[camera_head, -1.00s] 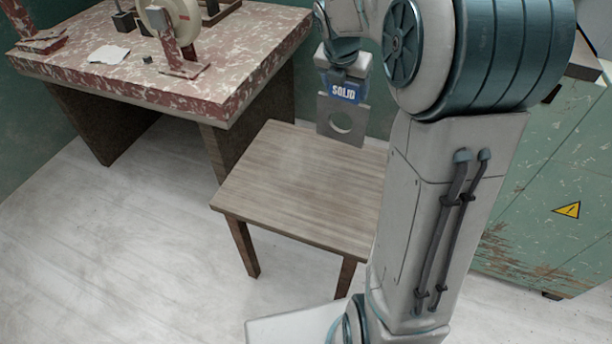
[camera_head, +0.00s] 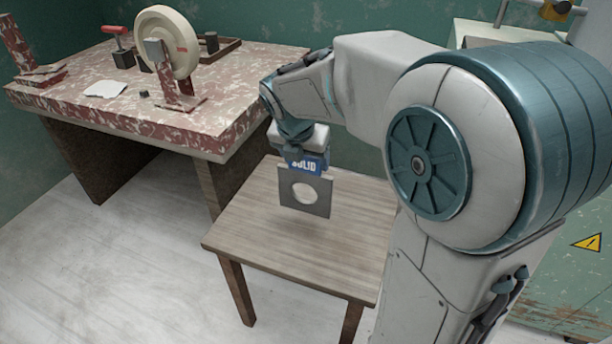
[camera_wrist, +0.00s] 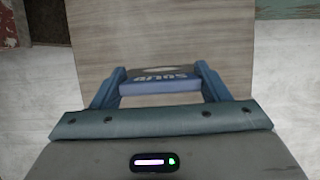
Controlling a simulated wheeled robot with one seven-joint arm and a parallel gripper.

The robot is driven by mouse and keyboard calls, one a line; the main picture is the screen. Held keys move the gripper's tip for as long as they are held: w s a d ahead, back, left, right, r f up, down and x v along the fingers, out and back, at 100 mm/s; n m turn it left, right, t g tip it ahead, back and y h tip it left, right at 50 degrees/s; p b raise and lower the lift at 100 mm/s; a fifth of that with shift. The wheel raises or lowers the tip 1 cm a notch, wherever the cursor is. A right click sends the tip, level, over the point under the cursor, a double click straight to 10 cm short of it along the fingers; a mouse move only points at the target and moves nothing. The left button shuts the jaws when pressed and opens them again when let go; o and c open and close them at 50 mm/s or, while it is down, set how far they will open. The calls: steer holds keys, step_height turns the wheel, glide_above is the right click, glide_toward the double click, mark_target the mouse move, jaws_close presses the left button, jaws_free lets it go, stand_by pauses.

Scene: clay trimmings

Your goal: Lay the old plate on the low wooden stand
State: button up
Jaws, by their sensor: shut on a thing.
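A blue label reading "SOLID" shows at the gripper. The low wooden stand (camera_head: 253,230) is a small table with a pale grained top and brown legs. The plate is over the stand's top; I cannot tell whether its lower edge touches.
A red-and-white mottled workbench (camera_head: 230,110) stands at the back left, with a wheel (camera_head: 168,42) and a white scrap (camera_head: 105,89) on it. A green cabinet (camera_head: 570,275) with a warning sign stands at the right. The stand's top is otherwise bare.

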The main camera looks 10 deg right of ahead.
mark_target(304, 168)
step_height(304, 168, down, 4)
steer(key=shift+b, duration=1.1)
steer(key=shift+r, duration=0.1)
steer(key=o, duration=1.7)
steer(key=shift+f, duration=0.2)
steer(key=p+v, duration=0.5)
steer(key=v, duration=0.6)
steer(key=s+d+f+m+g+y, duration=0.1)
steer(key=s+f+m, duration=0.2)
steer(key=m, duration=0.6)
steer(key=s+d+f+m, duration=0.1)
steer(key=s+f+m, duration=0.2)
steer(key=s+m, duration=0.5)
steer(key=s+d+f+m+g+y, duration=0.1)
steer(key=s+m, duration=0.4)
steer(key=m, duration=0.7)
steer(key=shift+s+d+f+g+y, duration=0.15)
steer(key=shift+d+f, duration=0.15)
steer(key=shift+f, duration=0.2)
steer(key=shift+s+d+f+g+y, duration=0.15)
steer(key=shift+d+f, duration=0.15)
steer(key=shift+f, duration=0.2)
